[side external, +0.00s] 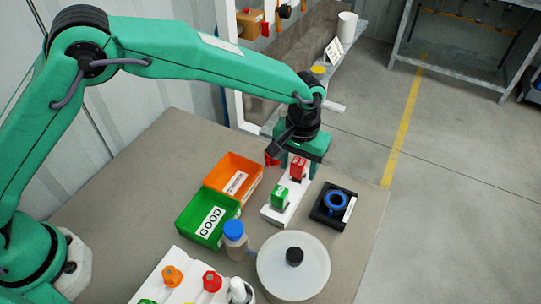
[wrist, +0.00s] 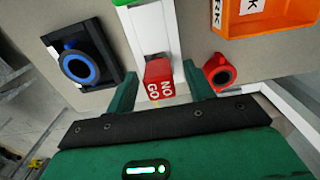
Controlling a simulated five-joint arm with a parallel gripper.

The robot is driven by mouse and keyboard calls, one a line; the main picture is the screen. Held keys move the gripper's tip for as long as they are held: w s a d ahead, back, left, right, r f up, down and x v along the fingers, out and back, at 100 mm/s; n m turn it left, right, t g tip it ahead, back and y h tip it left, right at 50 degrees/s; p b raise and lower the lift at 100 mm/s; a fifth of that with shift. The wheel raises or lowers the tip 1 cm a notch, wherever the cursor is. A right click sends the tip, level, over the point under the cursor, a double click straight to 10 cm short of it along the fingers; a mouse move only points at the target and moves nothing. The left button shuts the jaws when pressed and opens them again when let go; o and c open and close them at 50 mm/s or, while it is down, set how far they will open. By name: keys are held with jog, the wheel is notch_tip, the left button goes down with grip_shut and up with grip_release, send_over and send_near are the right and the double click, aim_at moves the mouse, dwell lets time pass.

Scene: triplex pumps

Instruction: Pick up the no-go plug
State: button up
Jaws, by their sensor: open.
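The no-go plug is a red block with white NO GO lettering. In the side external view the no-go plug (side external: 298,171) stands upright at the far end of a white holder (side external: 271,214). A green plug (side external: 279,199) stands nearer on the same holder. In the wrist view the no-go plug (wrist: 158,78) sits between the two green fingers of my gripper (wrist: 160,88), with a gap on each side. My gripper (side external: 298,163) is open, pointing down with its fingers around the red plug and not closed on it. The plug's lower end is hidden.
A black fixture with a blue ring (side external: 336,201) is right of the holder. A red ring-shaped part (wrist: 219,72) lies close beside one finger. An orange bin (side external: 236,172) and green GOOD bin (side external: 195,215) are left. A round white lidded container (side external: 292,275) and bottle (side external: 235,240) stand nearer.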

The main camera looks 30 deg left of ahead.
jog(key=shift+f, duration=0.6)
jog(key=c, duration=1.1)
